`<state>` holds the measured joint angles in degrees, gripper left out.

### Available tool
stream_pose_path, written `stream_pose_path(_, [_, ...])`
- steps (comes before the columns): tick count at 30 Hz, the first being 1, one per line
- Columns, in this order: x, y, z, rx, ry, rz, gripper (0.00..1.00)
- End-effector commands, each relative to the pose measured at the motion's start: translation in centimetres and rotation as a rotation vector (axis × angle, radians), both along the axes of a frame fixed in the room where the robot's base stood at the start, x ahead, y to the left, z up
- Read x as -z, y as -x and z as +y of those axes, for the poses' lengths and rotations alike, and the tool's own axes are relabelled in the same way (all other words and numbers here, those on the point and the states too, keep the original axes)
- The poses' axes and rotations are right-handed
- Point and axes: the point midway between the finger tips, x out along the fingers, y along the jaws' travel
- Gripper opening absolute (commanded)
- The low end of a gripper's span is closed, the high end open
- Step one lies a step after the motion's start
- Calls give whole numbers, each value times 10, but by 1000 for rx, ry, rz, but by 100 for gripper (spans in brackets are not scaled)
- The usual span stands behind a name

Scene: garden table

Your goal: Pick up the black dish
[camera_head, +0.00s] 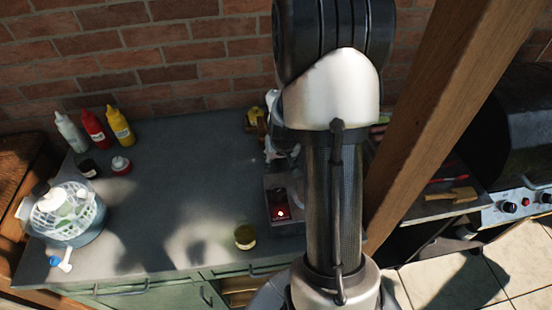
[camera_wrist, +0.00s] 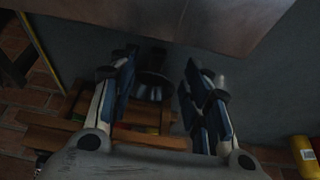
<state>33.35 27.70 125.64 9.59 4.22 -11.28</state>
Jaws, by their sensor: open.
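My gripper (camera_wrist: 160,66) is open in the wrist view, with its two blue-and-white fingers apart. A dark, round-looking object (camera_wrist: 153,64) shows between the fingertips; it may be the black dish, but the dim picture leaves this unsure. I cannot tell whether the fingers touch it. In the head view my arm covers most of the gripper and the area around it. A small dark pot (camera_head: 88,168) stands at the left of the grey table, well away from my arm.
White, red (camera_head: 95,128) and yellow (camera_head: 120,126) bottles stand by the brick wall. A salad spinner (camera_head: 66,213) is at the left, a small yellow-green jar (camera_head: 246,237) near the front edge. The middle of the table is clear. A wooden post (camera_head: 425,110) stands right of my arm.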

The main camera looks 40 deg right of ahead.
Motion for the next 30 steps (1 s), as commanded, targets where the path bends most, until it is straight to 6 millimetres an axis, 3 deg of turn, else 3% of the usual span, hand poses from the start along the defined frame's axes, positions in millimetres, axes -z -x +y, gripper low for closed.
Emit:
stream_pose_path(11, [44,-16,-14,0,-1,2,44])
stream_pose_path(19, [45,-18,-15,0,1,-1,44])
stream_pose_path(30, [45,-18,-15,0,0,0,19])
